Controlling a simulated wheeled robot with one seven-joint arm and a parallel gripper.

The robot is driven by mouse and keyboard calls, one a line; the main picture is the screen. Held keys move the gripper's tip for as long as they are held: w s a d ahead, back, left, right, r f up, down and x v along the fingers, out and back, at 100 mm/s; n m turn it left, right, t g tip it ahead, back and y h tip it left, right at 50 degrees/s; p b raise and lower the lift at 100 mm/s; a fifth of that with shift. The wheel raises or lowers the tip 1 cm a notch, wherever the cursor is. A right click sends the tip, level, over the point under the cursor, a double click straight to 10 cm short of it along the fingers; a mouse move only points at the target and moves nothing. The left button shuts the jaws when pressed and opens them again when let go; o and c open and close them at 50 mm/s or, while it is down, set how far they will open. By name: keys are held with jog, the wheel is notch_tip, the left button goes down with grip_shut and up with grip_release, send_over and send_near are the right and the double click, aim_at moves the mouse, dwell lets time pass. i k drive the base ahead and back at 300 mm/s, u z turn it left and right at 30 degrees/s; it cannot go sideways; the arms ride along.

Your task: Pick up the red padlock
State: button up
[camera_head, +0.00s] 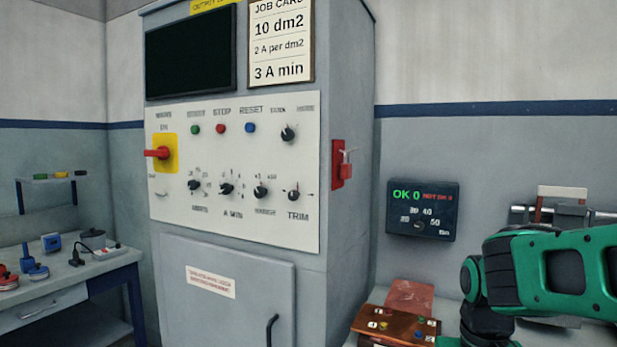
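A red plate (337,164) is fixed on the right side wall of the grey cabinet. A small reddish piece (346,172) hangs in front of it below a pale hook or shackle. It may be the red padlock, but it is too small to be sure. My green and black arm (556,272) is at the lower right, well apart from the plate. I cannot make out my gripper or its fingers.
The cabinet (230,285) has a panel with a red-handled switch (157,153). A bench (62,303) at left holds red and blue items. A brown board (397,328) lies at the lower right, below a wall display (422,210). Grey hardware (572,214) shows behind my arm.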

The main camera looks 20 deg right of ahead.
aim_at(345, 168)
jog(key=u, duration=0.65)
jog(key=k, duration=1.05)
jog(key=z, duration=1.5)
jog(key=i, duration=1)
